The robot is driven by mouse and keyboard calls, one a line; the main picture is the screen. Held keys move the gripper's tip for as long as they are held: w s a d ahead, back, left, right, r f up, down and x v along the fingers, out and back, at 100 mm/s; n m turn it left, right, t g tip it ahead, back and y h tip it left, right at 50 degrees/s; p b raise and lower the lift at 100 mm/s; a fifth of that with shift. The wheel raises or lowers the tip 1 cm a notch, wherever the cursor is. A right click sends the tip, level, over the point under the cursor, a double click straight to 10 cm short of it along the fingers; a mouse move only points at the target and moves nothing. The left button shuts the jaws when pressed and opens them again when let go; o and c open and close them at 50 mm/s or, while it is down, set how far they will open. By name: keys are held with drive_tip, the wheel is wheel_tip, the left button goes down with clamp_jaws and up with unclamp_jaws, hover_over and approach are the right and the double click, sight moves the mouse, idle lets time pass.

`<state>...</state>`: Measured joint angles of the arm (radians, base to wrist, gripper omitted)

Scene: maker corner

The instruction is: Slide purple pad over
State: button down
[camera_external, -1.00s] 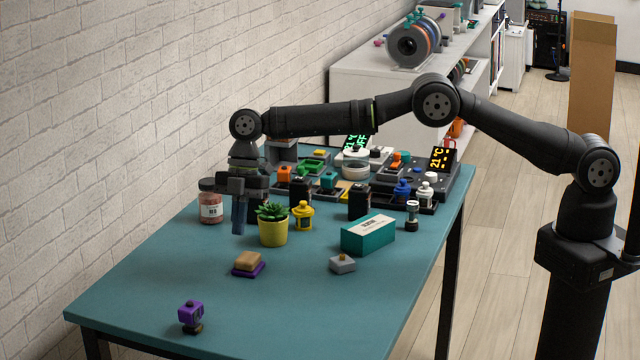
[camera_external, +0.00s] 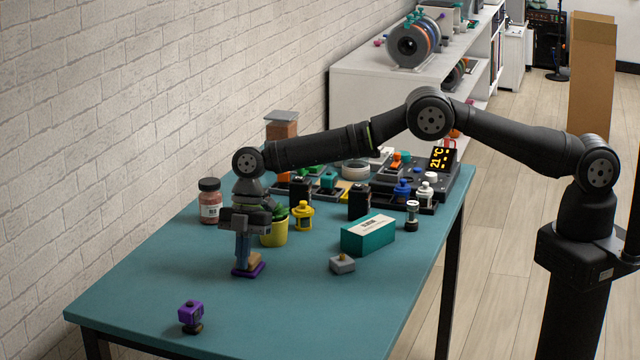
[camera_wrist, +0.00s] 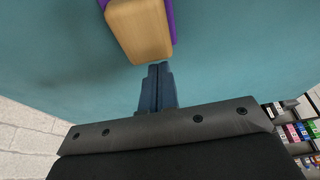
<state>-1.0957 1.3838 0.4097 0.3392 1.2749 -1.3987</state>
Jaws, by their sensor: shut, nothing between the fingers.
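The purple pad (camera_external: 248,271) lies flat on the teal table, with a tan wooden block (camera_external: 254,260) on top of it. In the wrist view the tan block (camera_wrist: 141,29) covers most of the pad, and only a purple edge (camera_wrist: 170,18) shows. My gripper (camera_external: 241,264) points down with its fingers shut and empty. In the external view the fingertips overlap the left side of the block and pad. In the wrist view my gripper (camera_wrist: 156,68) has its tips just beside the block's end; I cannot tell if they touch.
A purple boxy gadget (camera_external: 191,315) stands near the table's front left. A plant in a yellow pot (camera_external: 274,233) is behind my gripper. A grey block (camera_external: 342,264) and a teal box (camera_external: 368,236) are to the right. The table (camera_external: 150,270) is bare left of the pad.

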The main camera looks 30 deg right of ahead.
drive_tip(key=shift+w+d, duration=1.05)
drive_tip(key=shift+w, duration=0.1)
drive_tip(key=shift+a, duration=0.1)
drive_tip(key=shift+s+a, duration=0.15)
drive_tip(key=shift+s, duration=0.1)
drive_tip(key=shift+s+a, duration=1)
drive_tip(key=shift+s, duration=0.1)
drive_tip(key=shift+a+r, duration=0.1)
drive_tip(key=shift+r, duration=0.6)
drive_tip(key=v, duration=0.8)
drive_tip(key=shift+d+r, duration=0.2)
drive_tip(key=shift+r, duration=0.05)
drive_tip(key=shift+w, duration=0.15)
